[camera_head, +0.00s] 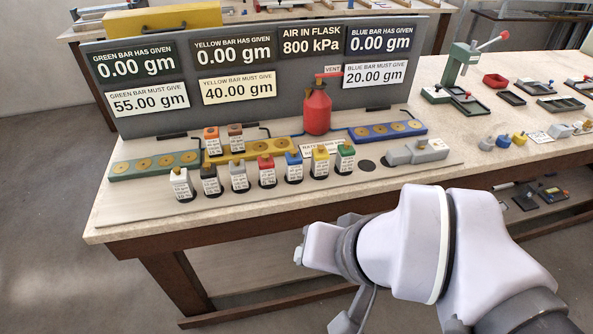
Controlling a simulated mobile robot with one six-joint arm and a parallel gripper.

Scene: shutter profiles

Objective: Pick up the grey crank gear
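I cannot pick out the grey crank gear with certainty. Small grey parts (487,144) sit near the front edge of the right-hand table, beside yellow ones, and are too small to identify. A larger grey block-like device (418,152) lies at the right end of the display bench. My arm reaches in from the lower right, and my gripper end (301,256) hangs in front of the bench, apart from all these parts. Its fingers are not clear enough to show whether it is open or shut, and I see nothing held.
The bench holds several labelled bottles (266,172), a red flask (317,108), green (155,165) and blue (390,131) bars, and an upright grey panel (270,40). On the right table stand a green press (460,65) and trays (561,104).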

